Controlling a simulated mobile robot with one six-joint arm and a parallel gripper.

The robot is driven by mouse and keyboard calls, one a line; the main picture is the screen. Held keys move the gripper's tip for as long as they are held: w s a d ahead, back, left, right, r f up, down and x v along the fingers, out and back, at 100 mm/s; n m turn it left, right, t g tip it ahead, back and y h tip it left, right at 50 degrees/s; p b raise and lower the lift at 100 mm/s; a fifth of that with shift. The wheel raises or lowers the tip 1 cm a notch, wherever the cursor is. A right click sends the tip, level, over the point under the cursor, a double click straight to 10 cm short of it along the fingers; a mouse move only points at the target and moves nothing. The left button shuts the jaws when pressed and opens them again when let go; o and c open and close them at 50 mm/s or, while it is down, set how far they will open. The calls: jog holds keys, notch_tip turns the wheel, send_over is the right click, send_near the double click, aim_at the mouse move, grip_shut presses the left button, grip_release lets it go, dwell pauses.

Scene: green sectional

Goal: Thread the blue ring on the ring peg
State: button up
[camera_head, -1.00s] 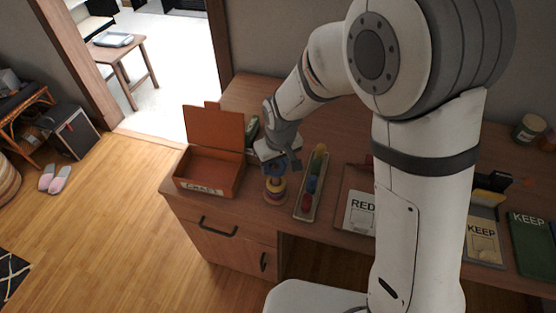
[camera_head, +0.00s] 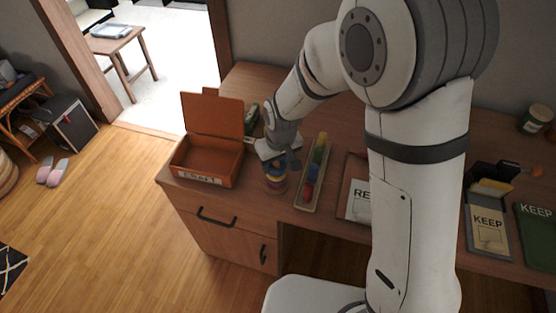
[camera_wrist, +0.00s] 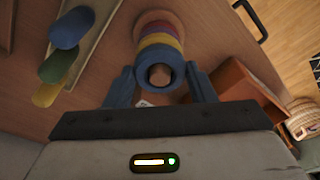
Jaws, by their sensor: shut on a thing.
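The blue ring (camera_wrist: 160,62) is between the two fingers of my gripper (camera_wrist: 163,88) in the wrist view. My gripper is shut on it. The rounded tip of the ring peg (camera_wrist: 160,75) shows inside the ring's hole, so the ring looks to be around the peg's top. A yellow ring (camera_wrist: 158,40) and a reddish ring (camera_wrist: 157,18) are on the peg beyond it. In the head view my gripper (camera_head: 278,162) is over the ring stack (camera_head: 276,186) on the desk, and partly hides the blue ring. Any gap between the blue and yellow rings is hard to tell.
An open orange box (camera_head: 204,178) stands left of the stack. A narrow tray (camera_head: 303,206) with red, blue, green and yellow pieces lies close on the right. Labelled books or folders (camera_head: 487,232) lie farther right. The desk's front edge is near the stack.

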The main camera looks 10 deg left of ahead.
jog(key=shift+f, duration=0.25)
jog(key=o, duration=1)
jog(key=shift+r, duration=0.15)
notch_tip(320, 180, up, 8)
jog(key=shift+s+d+f, duration=0.25)
jog(key=shift+s+d, duration=0.1)
jog(key=shift+s, duration=0.1)
